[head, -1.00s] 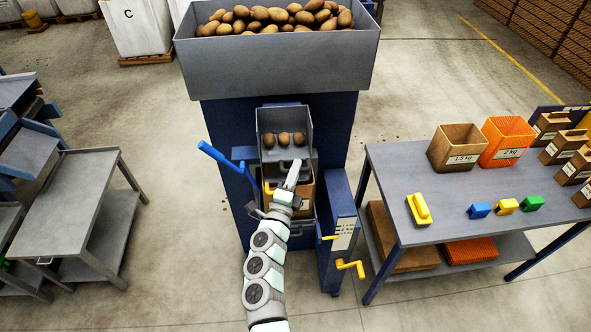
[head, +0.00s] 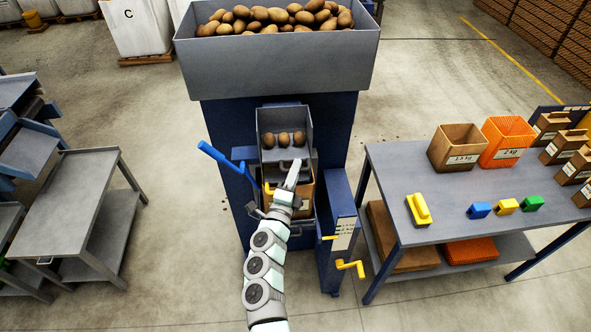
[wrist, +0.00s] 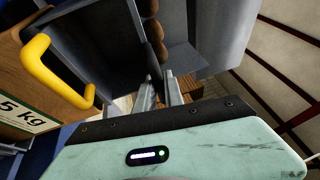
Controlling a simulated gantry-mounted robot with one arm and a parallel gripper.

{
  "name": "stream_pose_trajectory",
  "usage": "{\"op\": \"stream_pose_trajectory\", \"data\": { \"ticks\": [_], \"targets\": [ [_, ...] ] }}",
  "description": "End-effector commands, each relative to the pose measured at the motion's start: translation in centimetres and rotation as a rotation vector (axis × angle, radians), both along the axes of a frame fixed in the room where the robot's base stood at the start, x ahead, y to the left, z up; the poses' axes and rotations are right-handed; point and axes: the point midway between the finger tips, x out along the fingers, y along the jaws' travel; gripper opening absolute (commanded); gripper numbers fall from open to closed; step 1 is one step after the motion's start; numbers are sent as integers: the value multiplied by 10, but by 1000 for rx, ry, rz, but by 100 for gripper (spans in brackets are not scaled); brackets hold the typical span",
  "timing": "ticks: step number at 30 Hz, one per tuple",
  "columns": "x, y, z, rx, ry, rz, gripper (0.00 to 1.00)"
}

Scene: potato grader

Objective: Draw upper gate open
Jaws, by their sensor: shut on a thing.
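The grey chute (head: 284,118) of the grader holds a row of potatoes (head: 284,139), which also show at the top of the wrist view (wrist: 152,30). The upper gate is at the chute's lower end, with a small grey handle (head: 284,163) in front. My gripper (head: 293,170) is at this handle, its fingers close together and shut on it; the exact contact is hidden. In the wrist view, the fingers (wrist: 158,92) point toward the chute. A yellow handle (head: 268,188) sits just left of and below my gripper, and looms at left in the wrist view (wrist: 42,62).
A brown box (head: 305,190) with a kg label stands under the chute, close to my arm. A table (head: 385,165) with boxes is at right. A grey cart (head: 70,190) is at left.

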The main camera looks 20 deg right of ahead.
Motion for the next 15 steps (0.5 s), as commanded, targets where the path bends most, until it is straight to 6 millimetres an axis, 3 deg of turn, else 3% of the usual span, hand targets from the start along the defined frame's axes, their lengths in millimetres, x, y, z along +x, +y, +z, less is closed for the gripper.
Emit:
{"op": "stream_pose_trajectory", "data": {
  "ticks": [5, 15],
  "targets": [
    [-6, 2, 0, 1, 1, 0, 0],
    [-59, 17, 0, 2, -1, -2, 0]
  ]
}}
